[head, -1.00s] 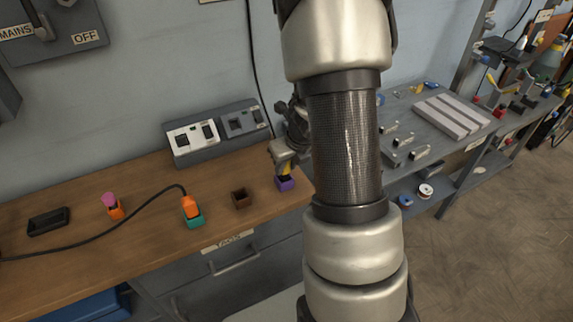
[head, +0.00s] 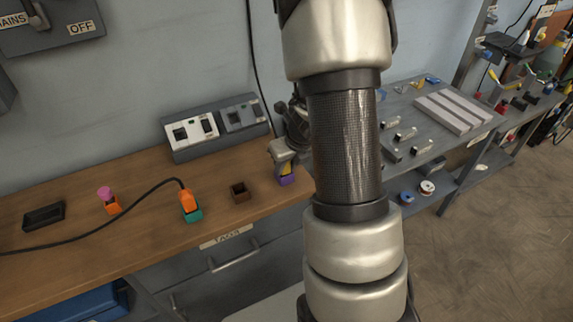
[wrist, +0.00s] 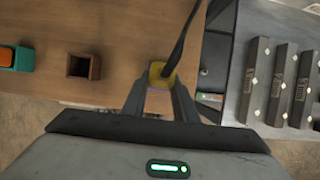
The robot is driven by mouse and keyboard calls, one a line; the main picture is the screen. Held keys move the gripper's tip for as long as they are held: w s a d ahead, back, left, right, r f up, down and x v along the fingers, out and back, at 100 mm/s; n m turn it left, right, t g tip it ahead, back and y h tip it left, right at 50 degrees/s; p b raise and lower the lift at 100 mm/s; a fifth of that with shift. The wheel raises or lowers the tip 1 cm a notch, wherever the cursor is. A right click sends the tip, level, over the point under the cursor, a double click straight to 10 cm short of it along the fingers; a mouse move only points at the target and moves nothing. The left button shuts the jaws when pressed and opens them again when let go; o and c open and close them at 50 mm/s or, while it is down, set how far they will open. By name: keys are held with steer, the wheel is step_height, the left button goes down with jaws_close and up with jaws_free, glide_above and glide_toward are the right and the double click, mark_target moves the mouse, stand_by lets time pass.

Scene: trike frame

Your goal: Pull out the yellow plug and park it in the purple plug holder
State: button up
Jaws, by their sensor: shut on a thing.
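The yellow plug (head: 287,168) is at the purple plug holder (head: 287,181) near the front edge of the wooden bench, just left of my arm. In the wrist view the yellow plug (wrist: 161,73) sits between my two fingers, and a black cable runs up from it. My gripper (head: 283,153) is shut on the yellow plug from above. The wrist view also shows my gripper (wrist: 160,88) with a finger on each side of the plug. The plug's lower end is hidden, so how deep it sits in the holder cannot be told.
An empty brown holder (head: 240,193) stands left of the purple one. A socket box (head: 215,128) stands behind.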

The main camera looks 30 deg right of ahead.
steer(key=o, duration=1.1)
steer(key=p+v, duration=0.9)
steer(key=v, duration=0.8)
steer(key=shift+s+r, duration=0.2)
